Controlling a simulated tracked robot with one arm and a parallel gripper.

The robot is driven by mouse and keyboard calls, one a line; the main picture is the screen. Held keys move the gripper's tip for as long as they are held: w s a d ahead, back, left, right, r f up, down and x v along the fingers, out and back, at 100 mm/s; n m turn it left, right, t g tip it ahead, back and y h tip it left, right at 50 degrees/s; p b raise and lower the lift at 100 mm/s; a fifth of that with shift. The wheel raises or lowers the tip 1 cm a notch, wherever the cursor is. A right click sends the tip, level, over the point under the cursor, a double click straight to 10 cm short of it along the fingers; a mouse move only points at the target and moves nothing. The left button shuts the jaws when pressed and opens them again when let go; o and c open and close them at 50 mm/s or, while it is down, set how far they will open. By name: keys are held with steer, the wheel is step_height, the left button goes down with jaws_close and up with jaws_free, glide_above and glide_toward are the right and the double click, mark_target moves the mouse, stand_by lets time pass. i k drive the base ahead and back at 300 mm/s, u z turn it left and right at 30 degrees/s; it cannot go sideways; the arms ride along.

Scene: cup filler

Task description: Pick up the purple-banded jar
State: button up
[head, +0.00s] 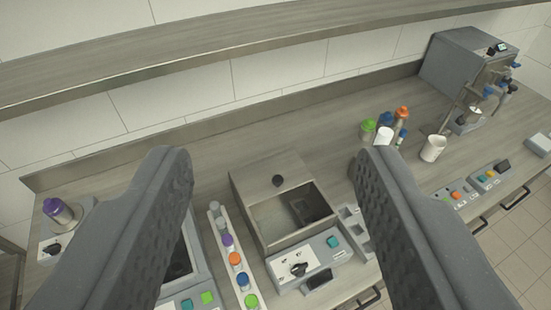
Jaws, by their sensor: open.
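A jar with a purple band (62,213) and a pale body stands tilted in the picture at the far left, on a small grey device (76,232). My gripper (274,155) is open, with its two dark fingers wide apart in the foreground and nothing between them. The jar lies well left of the left finger, apart from it. The left finger hides part of the counter and of a grey machine behind it.
A white rack (243,278) holds several coloured-capped vials, one purple. A grey open-topped box (262,225) with a black knob stands mid-counter. Bottles (383,130), a white mug (433,148) and a dispenser (465,65) are at right. A shelf (200,38) crosses above.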

mark_target(63, 215)
steer(key=u, duration=1.35)
steer(key=k, duration=1.25)
steer(key=u, duration=0.15)
steer(key=i, duration=1.8)
steer(key=z, duration=0.7)
